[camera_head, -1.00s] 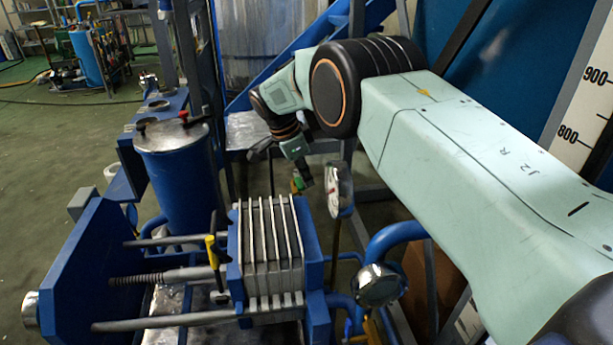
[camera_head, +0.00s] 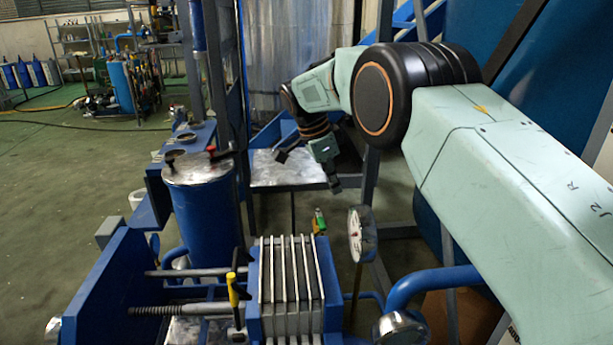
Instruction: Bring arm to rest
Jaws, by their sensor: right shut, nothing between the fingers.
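My right arm (camera_head: 510,170) comes in from the right edge and reaches across to the middle of the view. It is pale green with black joints. My right gripper (camera_head: 333,182) hangs down at its end, small and dark. It is shut and empty, and appears clear of the blue filter press (camera_head: 292,283) in the foreground. My left arm and gripper are out of view.
A blue tank (camera_head: 206,215) stands at left of centre behind the press. A round gauge (camera_head: 361,234) and a curved blue pipe (camera_head: 425,285) are below my arm. A metal platform (camera_head: 275,168) lies behind the gripper. Open green floor (camera_head: 65,190) is at left.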

